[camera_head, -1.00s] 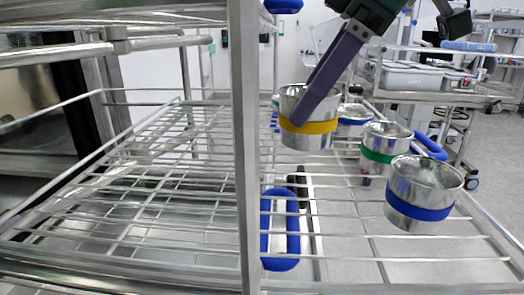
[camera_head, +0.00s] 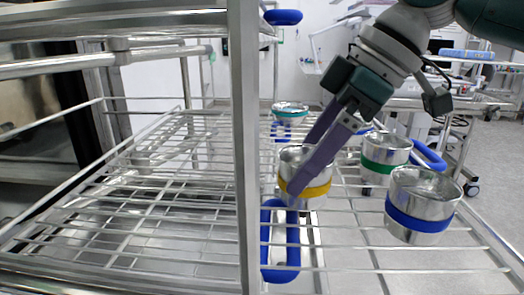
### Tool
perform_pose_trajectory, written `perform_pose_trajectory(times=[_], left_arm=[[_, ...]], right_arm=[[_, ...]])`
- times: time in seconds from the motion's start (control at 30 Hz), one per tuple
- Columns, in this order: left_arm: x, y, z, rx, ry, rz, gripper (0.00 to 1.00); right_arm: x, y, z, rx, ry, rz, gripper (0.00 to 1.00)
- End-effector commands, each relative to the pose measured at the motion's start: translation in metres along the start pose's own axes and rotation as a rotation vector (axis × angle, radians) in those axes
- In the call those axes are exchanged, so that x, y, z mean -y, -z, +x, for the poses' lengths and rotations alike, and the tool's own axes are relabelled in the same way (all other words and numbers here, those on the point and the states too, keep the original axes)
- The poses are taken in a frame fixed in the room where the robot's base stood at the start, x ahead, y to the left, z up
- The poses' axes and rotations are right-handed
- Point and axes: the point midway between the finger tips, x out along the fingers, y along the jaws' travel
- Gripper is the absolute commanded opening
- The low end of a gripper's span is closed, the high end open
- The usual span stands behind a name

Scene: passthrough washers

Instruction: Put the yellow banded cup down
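The yellow banded cup (camera_head: 318,190) is a silver metal cup, close to upright, at the middle of the wire rack (camera_head: 360,255), just right of the upright post. My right gripper (camera_head: 298,180) reaches down from the upper right with its purple fingers on the cup. One finger crosses the cup's front and the other goes behind its rim, so it looks shut on the cup. The cup's base is at or just above the wires; I cannot tell whether it touches. My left gripper is not in view.
A green banded cup (camera_head: 385,153) and a blue banded cup (camera_head: 422,205) stand to the right. Another banded cup (camera_head: 290,111) is farther back. The grey post (camera_head: 245,150) rises close left of the held cup. A blue handle (camera_head: 281,274) shows in front. The left rack is empty.

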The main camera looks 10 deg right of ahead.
Motion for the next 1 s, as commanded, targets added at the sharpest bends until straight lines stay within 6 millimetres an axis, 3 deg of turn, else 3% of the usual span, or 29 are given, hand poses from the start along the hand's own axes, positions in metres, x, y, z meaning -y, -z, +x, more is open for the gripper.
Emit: perform_pose_trajectory(times=[0.23, 0.33, 0.7, 1.0], left_arm=[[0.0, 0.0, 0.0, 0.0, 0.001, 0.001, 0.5], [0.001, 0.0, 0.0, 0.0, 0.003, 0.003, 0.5], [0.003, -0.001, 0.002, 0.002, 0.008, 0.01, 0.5], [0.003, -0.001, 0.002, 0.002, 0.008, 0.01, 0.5]], right_arm=[[0.0, 0.001, -0.002, 0.0, -0.001, -0.001, 1.0], [-0.001, 0.002, -0.012, -0.002, -0.003, -0.002, 1.0], [-0.001, 0.002, -0.091, -0.002, -0.004, -0.001, 1.0], [-0.001, 0.002, -0.122, -0.001, -0.001, 0.0, 1.0]])
